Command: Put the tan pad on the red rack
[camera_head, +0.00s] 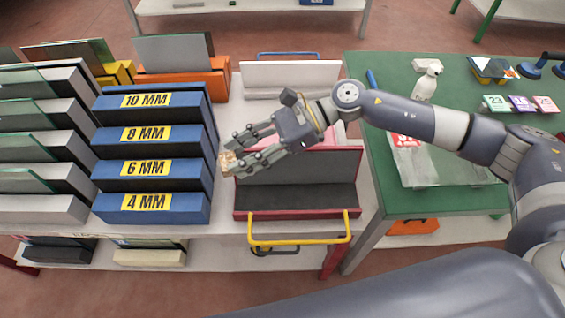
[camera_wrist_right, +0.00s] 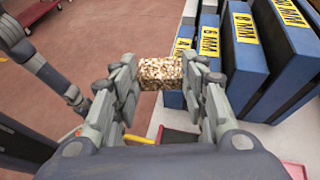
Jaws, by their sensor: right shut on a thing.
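The tan pad (camera_wrist_right: 161,73) is a speckled, cork-like block held between the fingertips of my right gripper (camera_wrist_right: 161,76). In the head view the pad (camera_head: 228,162) sticks out at the fingertips, above the left edge of the red rack, next to the blue racks. The red rack (camera_head: 297,213) has a dark grey floor, a raised back panel and a yellow handle in front. My right gripper (camera_head: 232,160) and forearm cover part of its back. One of my arm parts shows at the left of the right wrist view; whether its end is the left gripper's jaws is unclear.
Blue racks (camera_head: 150,208) labelled 4 to 10 MM stand left of the red rack. A white rack (camera_head: 290,76) and an orange rack (camera_head: 185,88) stand behind. A green table (camera_head: 460,196) with a bottle (camera_head: 426,82) and number cards is at the right.

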